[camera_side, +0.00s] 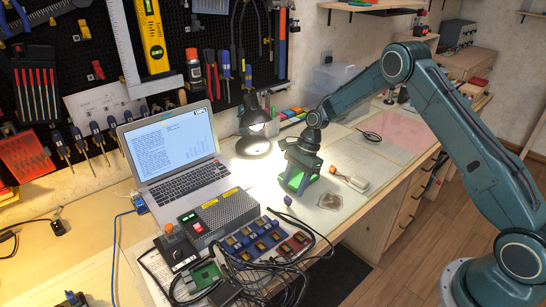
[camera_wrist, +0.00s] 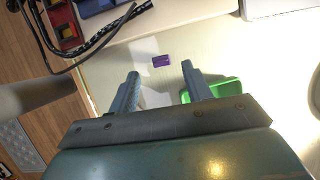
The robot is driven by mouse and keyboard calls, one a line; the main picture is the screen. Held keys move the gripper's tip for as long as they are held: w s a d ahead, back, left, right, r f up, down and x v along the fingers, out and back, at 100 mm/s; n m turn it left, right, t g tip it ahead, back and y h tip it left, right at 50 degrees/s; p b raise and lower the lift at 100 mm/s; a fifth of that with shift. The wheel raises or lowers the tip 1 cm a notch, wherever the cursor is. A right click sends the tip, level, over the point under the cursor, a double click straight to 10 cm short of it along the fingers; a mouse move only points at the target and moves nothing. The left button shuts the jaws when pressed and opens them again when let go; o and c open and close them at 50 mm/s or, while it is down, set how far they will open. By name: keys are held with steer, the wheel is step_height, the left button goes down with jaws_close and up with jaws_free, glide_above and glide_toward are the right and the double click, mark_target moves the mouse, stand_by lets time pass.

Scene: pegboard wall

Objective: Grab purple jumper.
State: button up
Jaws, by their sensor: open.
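The purple jumper (camera_wrist: 161,60) is a small block on the pale work surface. In the wrist view it lies just beyond the gap between my fingertips, apart from both. In the side view the jumper (camera_side: 288,200) is a tiny purple spot in front of the green tray, near the blue modules. My gripper (camera_wrist: 160,70) is open and empty. In the side view my gripper (camera_side: 298,178) points down over the green tray, behind the jumper. Its fingertips are hard to make out there.
The green tray (camera_wrist: 228,89) sits beside my right finger in the wrist view. Blue and red modules (camera_side: 255,235) and black cables (camera_side: 325,243) lie in front of the jumper. A laptop (camera_side: 172,150) and lamp (camera_side: 254,146) stand to the left. A white connector (camera_side: 350,181) lies to the right.

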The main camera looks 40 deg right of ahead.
mark_target(289, 197)
steer(key=shift+x, duration=2.55)
steer(key=shift+c, duration=0.4)
steer(key=c, duration=1)
